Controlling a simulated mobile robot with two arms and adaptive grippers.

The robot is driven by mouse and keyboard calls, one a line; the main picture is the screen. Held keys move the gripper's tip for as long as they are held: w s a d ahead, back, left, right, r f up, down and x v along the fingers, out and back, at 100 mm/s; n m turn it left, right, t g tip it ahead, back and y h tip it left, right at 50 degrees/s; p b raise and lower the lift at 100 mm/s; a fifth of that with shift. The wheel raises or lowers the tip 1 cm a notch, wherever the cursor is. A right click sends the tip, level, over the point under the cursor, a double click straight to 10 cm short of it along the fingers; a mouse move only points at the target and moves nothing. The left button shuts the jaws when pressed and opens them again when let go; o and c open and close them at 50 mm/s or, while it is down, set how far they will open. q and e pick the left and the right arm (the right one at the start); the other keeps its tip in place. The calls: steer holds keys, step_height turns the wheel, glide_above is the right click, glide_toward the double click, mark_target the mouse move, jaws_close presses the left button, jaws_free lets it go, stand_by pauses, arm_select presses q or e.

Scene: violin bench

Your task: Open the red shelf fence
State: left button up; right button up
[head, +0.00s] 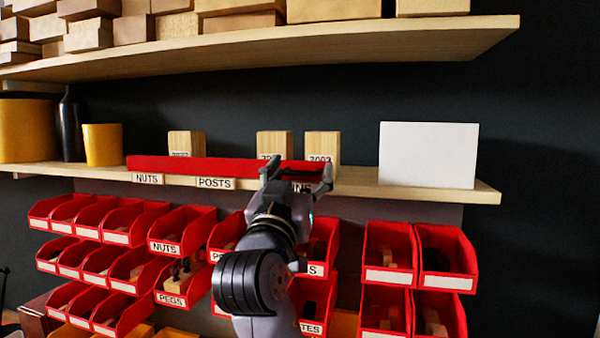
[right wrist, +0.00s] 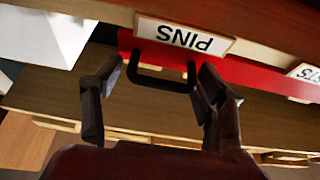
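The red shelf fence (head: 190,166) is a long red bar along the front of the middle shelf, standing in front of wooden blocks. It also shows in the right wrist view (right wrist: 265,80), upside down, with a black U-shaped handle (right wrist: 160,83) near the PINS label (right wrist: 185,36). My right gripper (head: 299,172) is at the fence's right end. Its fingers are spread, one on each side of the handle in the right wrist view (right wrist: 160,75); I cannot tell whether they touch it. The gripper partly hides the fence end and label in the head view. My left gripper is not in view.
The middle shelf (head: 487,192) carries wooden blocks (head: 186,143), a white panel (head: 428,155) at right and yellow containers (head: 103,145) at left. Red bins (head: 392,250) hang below. An upper shelf (head: 400,40) with boxes is above.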

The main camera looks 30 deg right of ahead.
steer(key=c, duration=1.3)
steer(key=shift+w, duration=0.1)
